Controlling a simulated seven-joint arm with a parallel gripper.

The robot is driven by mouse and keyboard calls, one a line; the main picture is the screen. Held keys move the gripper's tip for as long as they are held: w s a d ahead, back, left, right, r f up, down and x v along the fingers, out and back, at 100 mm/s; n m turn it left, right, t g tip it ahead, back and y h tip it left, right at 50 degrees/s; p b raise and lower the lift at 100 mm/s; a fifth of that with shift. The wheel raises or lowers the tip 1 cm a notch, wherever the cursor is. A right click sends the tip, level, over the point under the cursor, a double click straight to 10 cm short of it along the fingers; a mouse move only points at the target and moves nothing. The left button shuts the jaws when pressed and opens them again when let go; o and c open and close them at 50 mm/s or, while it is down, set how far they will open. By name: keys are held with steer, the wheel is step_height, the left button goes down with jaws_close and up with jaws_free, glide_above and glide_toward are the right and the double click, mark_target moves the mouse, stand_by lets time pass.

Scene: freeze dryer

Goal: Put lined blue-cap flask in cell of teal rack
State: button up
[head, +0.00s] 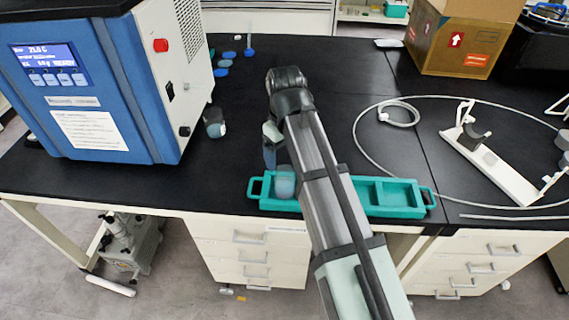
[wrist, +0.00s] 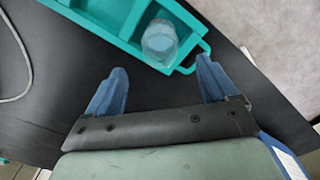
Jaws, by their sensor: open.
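The teal rack (head: 408,212) lies along the front edge of the bench, partly hidden by my arm. A translucent, bluish flask (head: 285,182) stands in its left end cell. The wrist view shows this flask (wrist: 160,42) from above as a clear round vessel in the end cell of the rack (wrist: 118,20). I cannot make out a blue cap or lines on it. My gripper (wrist: 163,86) is open, with its blue fingers apart and nothing between them. It is beside the rack's end, with the flask beyond the fingertips. In the head view my gripper (head: 270,150) is partly hidden.
The blue-and-white freeze dryer (head: 110,90) stands at the left, with a small dark vessel (head: 214,122) beside it. Several blue caps (head: 222,71) lie behind. A white stand (head: 490,165) and looped cable (head: 357,140) are at the right. A cardboard box (head: 455,45) stands at the back.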

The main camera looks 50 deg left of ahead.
steer(key=shift+r, duration=1.45)
steer(key=shift+w, duration=0.1)
